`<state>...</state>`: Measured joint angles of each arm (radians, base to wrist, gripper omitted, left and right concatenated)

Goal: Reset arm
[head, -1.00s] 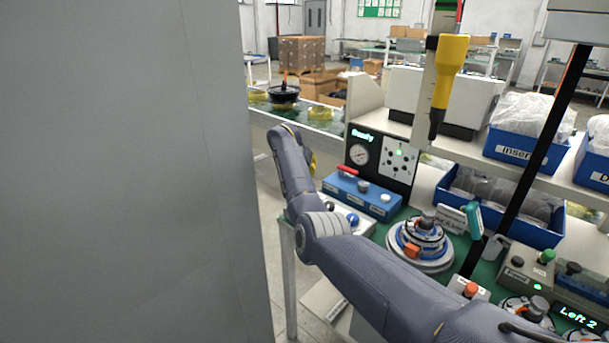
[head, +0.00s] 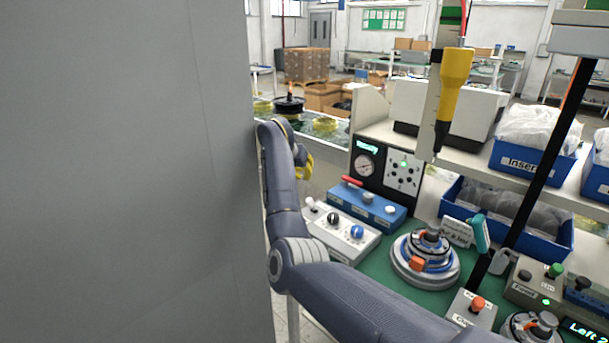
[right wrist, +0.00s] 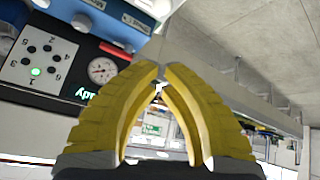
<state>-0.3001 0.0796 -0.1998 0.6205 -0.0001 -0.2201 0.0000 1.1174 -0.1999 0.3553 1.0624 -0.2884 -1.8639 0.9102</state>
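My right arm reaches in from the lower right of the head view and bends up at the left of the bench. Its right gripper (head: 306,168) shows there as a small yellow piece, partly hidden behind the wrist, left of the gauge panel. In the right wrist view, the two yellow fingers (right wrist: 161,75) lean together with their tips almost meeting and nothing between them. The right gripper is clear of the bench devices. My left gripper and arm are not in view.
A large grey surface (head: 130,170) fills the left of the head view, close to my right arm. The bench holds a switch box (head: 345,232), a blue box (head: 367,205), a round motor fixture (head: 424,260) and blue bins (head: 530,160). A yellow screwdriver (head: 453,85) hangs above.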

